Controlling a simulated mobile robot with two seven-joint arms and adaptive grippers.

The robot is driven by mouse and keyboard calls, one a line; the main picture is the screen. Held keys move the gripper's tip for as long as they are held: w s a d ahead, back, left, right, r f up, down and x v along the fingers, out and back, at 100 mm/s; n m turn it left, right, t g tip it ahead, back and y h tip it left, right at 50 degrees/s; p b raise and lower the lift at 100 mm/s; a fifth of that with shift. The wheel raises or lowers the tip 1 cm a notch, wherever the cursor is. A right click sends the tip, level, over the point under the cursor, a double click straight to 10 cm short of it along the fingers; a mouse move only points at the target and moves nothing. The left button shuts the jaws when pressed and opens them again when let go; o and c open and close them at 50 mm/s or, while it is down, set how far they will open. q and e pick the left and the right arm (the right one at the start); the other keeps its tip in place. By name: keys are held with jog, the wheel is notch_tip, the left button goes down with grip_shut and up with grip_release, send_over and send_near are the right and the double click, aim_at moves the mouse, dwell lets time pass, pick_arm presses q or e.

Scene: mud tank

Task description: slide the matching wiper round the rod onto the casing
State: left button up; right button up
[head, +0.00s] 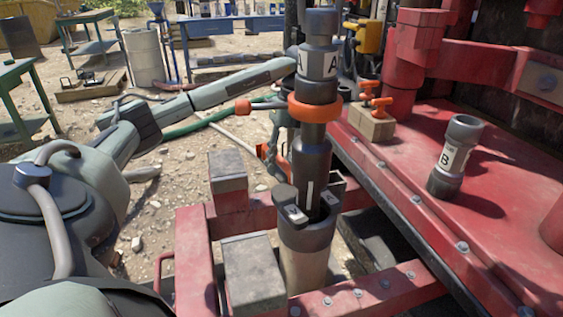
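A thick orange ring (315,110), apparently the wiper, sits around the upright dark rod (311,165), well above the casing. A stub with an orange end points left from it. The rod carries a collar marked A (317,65) above the ring. My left arm reaches in from the left to behind the rod. My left gripper (282,122) is beside and behind the ring, mostly hidden; its fingers and any grip cannot be made out. My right gripper is not in view.
A dark tool marked B (455,157) stands on the red deck (430,210) at right. A tan block (372,122) with orange handles stands behind the rod. Red frame beams with grey blocks (252,275) flank the casing. A green hose (205,123) runs behind my arm.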

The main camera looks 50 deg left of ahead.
pick_arm(q)
jog(key=shift+o, duration=0.2)
notch_tip(320, 180, up, 12)
jog(key=w, duration=0.2)
jog(key=shift+d+f, duration=0.15)
jog(key=shift+d, duration=0.15)
dwell(0.4)
jog(key=shift+w, duration=0.15)
dwell(0.3)
